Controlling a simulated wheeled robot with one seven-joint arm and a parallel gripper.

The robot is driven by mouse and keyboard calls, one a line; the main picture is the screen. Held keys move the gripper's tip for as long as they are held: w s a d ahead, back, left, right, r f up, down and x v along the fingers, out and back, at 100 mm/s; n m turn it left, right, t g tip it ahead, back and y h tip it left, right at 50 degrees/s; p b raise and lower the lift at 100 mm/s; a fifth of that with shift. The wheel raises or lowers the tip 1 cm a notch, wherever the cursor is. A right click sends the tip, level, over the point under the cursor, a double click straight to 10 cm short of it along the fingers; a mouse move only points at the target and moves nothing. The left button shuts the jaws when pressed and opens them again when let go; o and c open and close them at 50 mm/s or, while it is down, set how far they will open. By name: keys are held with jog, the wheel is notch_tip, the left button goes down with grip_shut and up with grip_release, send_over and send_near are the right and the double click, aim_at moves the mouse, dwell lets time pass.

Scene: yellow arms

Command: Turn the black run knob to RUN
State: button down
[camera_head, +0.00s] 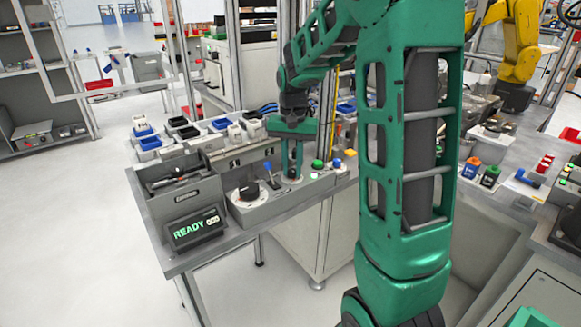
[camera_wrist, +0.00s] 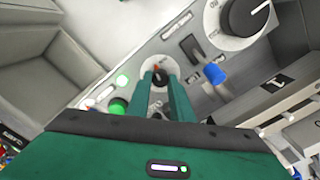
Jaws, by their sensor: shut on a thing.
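A grey control panel (camera_head: 262,212) stands on the bench in the head view. My gripper (camera_head: 292,174) reaches straight down onto the panel. In the wrist view its two green fingers (camera_wrist: 164,84) are closed on a small black knob (camera_wrist: 159,76) with a red mark, set on a round white plate. The fingers hide part of this knob and any lettering by it. A larger black knob (camera_head: 249,190) with a white pointer sits on a white dial at the panel's left; it also shows in the wrist view (camera_wrist: 245,14). My gripper is apart from it.
A black toggle (camera_wrist: 192,48) stands between the two knobs. A blue-topped part (camera_wrist: 214,73) and green buttons (camera_wrist: 118,105) are close to the fingers. A display (camera_head: 197,228) reads READY.

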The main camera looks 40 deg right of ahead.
aim_at(292, 169)
jog(key=m, duration=0.5)
jog(key=shift+a+r+m, duration=0.1)
jog(key=shift+m, duration=0.3)
jog(key=shift+w, duration=0.1)
dwell(0.3)
jog(key=c, duration=1.7)
grip_release()
jog(key=shift+c, duration=0.2)
jog(key=shift+o, duration=0.9)
notch_tip(292, 169, up, 11)
jog(key=shift+f, duration=0.2)
